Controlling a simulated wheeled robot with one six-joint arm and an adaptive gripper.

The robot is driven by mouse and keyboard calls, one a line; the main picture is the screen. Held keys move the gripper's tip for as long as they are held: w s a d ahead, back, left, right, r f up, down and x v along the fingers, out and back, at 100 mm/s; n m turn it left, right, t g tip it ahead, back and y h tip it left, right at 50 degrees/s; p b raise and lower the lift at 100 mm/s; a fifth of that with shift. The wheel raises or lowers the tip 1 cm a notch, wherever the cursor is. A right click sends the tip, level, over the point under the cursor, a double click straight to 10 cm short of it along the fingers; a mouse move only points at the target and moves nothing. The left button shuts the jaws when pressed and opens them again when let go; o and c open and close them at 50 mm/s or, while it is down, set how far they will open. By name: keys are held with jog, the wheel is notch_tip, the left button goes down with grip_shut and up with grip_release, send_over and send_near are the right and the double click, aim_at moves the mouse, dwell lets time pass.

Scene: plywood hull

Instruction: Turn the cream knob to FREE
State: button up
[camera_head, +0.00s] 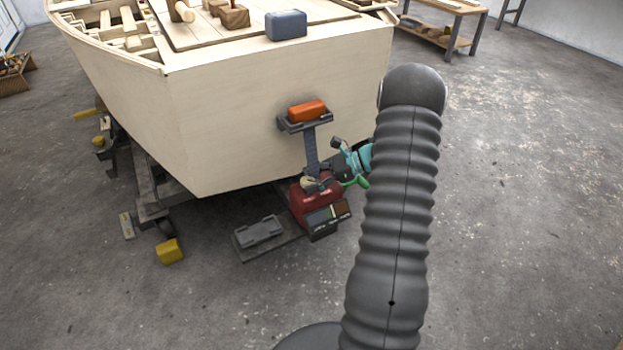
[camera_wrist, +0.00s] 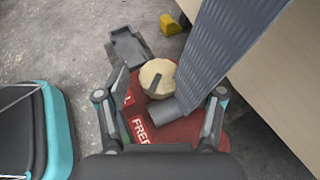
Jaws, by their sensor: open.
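The cream knob (camera_wrist: 157,76) is a round disc with a dark mark across it, on a red body (camera_wrist: 178,135). White lettering reading "FREE" (camera_wrist: 140,131) shows on the red near my left finger; another label is mostly hidden by that finger. My gripper (camera_wrist: 166,98) is open, with one finger on each side of the knob's near side, and nothing is held. In the head view the knob (camera_head: 310,184) sits on top of the red body (camera_head: 318,203), low beside the hull. My gripper (camera_head: 333,163) is just right of it. I cannot tell whether a finger touches the knob.
A grey ribbed post (camera_wrist: 225,40) rises close beside the knob, with an orange block (camera_head: 307,110) at its top. A short grey cylinder (camera_wrist: 165,111) lies between my fingers. The plywood hull (camera_head: 240,120) stands behind.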

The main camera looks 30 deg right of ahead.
jog(key=v, duration=1.2)
dwell(0.4)
